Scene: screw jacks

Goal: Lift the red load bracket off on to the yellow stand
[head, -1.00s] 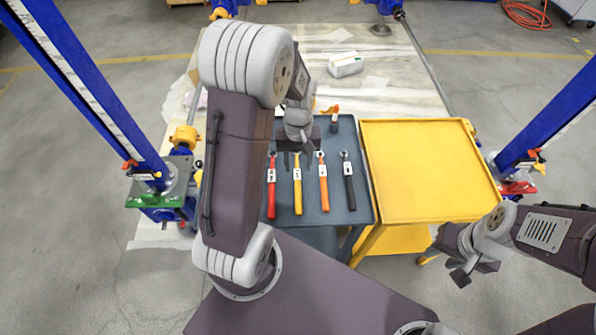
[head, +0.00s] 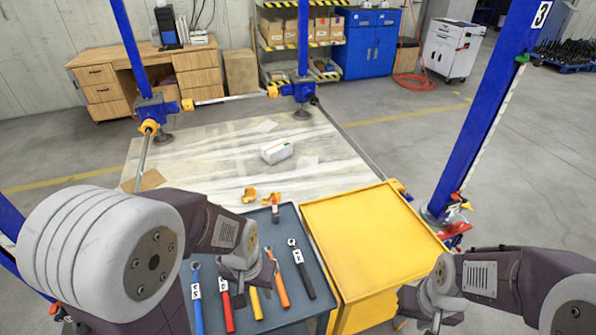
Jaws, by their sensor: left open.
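The red load bracket (head: 458,229) is low on the blue jack column at the right, near its base. It is small in view and partly hidden by the column's lower fittings. The yellow stand (head: 365,240) has a flat, empty top and stands between the tool tray and that column. My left gripper (head: 247,284) is open over the tool tray, above the wrench handles, with no object between its fingers. My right gripper (head: 436,318) is in front of the yellow stand's near right corner, apart from the bracket. Its fingers are too unclear to judge.
A dark tool tray (head: 318,299) holds several coloured wrenches, left of the yellow stand. The blue column (head: 490,110) rises at the right.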

